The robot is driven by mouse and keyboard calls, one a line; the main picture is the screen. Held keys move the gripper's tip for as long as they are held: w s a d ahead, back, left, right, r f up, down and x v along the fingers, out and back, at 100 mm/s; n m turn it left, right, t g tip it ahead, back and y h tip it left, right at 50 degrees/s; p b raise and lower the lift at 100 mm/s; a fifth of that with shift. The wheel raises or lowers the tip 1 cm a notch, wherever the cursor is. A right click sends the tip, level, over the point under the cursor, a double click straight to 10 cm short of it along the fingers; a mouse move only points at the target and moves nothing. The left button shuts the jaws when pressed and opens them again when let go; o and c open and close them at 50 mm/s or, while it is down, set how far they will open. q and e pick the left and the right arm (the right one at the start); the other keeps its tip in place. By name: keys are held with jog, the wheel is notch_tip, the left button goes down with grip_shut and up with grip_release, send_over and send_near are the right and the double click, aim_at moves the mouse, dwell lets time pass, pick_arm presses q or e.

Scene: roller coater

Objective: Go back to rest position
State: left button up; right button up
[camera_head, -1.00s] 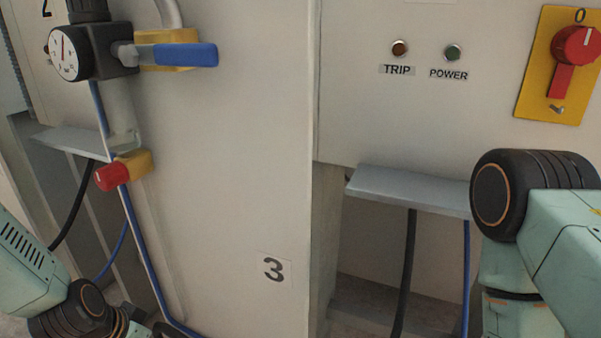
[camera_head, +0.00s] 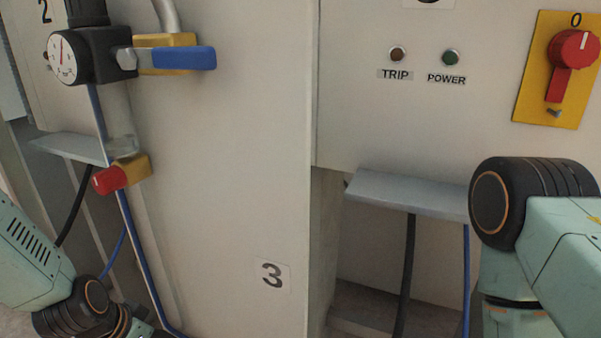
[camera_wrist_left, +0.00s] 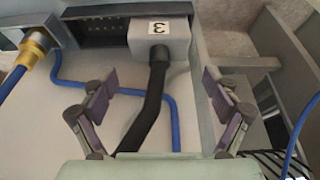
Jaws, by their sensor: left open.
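My left gripper (camera_wrist_left: 160,108) shows in the left wrist view with its two fingers spread wide and nothing between the fingertips. A black cable (camera_wrist_left: 150,100) and a blue hose (camera_wrist_left: 120,90) pass behind the fingers. In the head view my left arm (camera_head: 40,265) comes in at the lower left, and its gripper is out of frame. My right arm (camera_head: 550,235) fills the lower right, bent in front of the cabinet. The right gripper is not in view.
A pale cabinet (camera_head: 230,150) stands close ahead. It carries a pressure gauge (camera_head: 62,60), a blue lever valve (camera_head: 185,57), a red-knobbed valve (camera_head: 110,180), a red rotary switch (camera_head: 572,50) and a metal ledge (camera_head: 400,191). A grey connector (camera_wrist_left: 160,40) is labelled 3.

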pick_arm(q)
jog(key=shift+r+p, duration=2.1)
jog(key=shift+r, duration=0.7)
